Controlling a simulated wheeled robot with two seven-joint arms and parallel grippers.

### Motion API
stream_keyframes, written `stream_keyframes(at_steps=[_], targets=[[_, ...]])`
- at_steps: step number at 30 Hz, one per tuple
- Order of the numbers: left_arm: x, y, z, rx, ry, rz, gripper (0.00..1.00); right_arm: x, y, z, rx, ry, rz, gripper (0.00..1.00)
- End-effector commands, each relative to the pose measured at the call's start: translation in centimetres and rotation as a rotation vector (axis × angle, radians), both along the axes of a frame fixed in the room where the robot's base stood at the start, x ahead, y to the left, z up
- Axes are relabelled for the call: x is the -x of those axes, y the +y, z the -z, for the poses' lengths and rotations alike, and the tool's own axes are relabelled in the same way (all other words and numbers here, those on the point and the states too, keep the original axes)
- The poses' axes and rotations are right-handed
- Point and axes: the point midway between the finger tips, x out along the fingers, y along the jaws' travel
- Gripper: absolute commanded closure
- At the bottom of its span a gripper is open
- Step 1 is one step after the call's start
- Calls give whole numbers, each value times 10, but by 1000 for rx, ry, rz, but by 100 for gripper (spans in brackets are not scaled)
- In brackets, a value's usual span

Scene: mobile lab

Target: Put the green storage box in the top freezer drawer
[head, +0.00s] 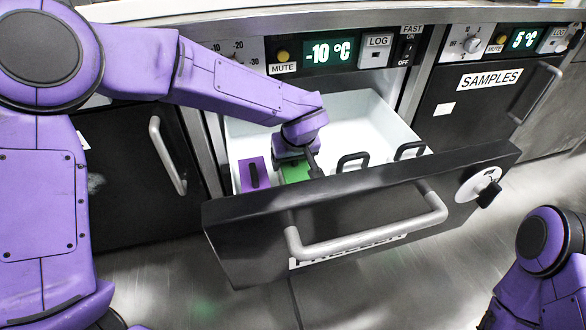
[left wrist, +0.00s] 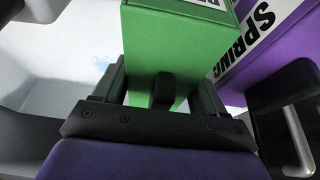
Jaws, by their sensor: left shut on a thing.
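The top freezer drawer (head: 330,208) is pulled open, with white inner walls and a grey bar handle. The green storage box (head: 295,172) is inside it, near the front left, partly hidden by my left gripper. My left gripper (head: 297,150) reaches down into the drawer from above. In the left wrist view the fingers (left wrist: 163,95) are on either side of the green box (left wrist: 180,50) and shut on it. I cannot tell whether the box rests on the drawer floor. My right gripper is not in view; only part of my right arm shows at the lower right.
A purple box (head: 254,174) stands in the drawer just left of the green one; it also shows in the left wrist view (left wrist: 270,45). Dark handles (head: 352,161) show further right inside. A panel reading -10 °C (head: 328,52) is above. A closed SAMPLES door (head: 480,100) is at right.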

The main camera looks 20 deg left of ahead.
Motion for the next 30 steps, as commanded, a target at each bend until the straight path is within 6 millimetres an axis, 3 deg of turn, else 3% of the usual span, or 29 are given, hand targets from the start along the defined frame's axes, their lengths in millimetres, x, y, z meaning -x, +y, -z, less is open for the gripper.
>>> stream_keyframes(at_steps=[1, 10, 11, 12, 13, 23, 30], targets=[[0, 0, 9, -1, -1, 1, 71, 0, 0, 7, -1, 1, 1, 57], [0, 0, 7, 0, 0, 1, 71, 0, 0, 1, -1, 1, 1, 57], [0, 0, 8, -1, 1, 1, 22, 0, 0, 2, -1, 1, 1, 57], [0, 0, 8, 0, 0, 1, 9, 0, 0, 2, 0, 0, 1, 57], [0, 0, 8, 0, 0, 1, 3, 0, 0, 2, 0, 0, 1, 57], [0, 0, 3, 0, -2, 0, 3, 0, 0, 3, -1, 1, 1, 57], [16, -12, -54, 2, -3, 2, 3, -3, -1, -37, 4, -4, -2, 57]])
